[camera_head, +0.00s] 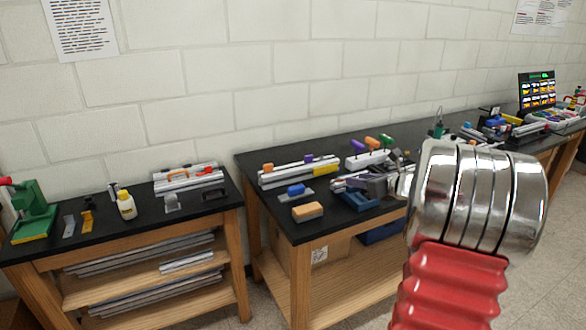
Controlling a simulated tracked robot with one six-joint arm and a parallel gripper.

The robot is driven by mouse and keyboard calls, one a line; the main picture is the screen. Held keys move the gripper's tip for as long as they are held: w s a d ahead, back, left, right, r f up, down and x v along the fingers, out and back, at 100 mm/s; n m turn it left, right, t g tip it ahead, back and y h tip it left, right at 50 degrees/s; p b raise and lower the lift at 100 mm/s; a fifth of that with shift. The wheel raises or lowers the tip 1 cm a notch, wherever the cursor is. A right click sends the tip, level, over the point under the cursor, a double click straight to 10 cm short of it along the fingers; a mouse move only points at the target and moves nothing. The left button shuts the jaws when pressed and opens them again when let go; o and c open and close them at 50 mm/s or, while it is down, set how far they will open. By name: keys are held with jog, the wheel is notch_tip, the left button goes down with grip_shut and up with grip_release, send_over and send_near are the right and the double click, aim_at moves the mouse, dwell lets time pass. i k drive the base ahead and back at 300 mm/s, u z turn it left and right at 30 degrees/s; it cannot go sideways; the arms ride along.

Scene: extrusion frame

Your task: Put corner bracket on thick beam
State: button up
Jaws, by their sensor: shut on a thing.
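My arm's chrome and red links fill the right foreground. Past them, my gripper (368,184) shows as a small dark grey shape over the middle table. It is shut on a small grey part at its left end; the part is too small and cluttered to tell whether it is the corner bracket. A long silver beam (290,175) with orange and yellow pieces on it lies at the back left of this table, left of my gripper. Another silver beam assembly (186,182) lies on the left table. I cannot tell which one is the thick beam.
A blue block (296,190), an orange-topped block (308,211) and a blue tray (360,201) sit near my gripper. Upright purple, orange and green handles (371,147) stand behind it. A bottle (126,206) and a green press (33,215) stand on the left table. A floor gap separates the tables.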

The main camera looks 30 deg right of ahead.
aim_at(291, 167)
jog(key=i, duration=1.45)
jog(key=u, duration=0.05)
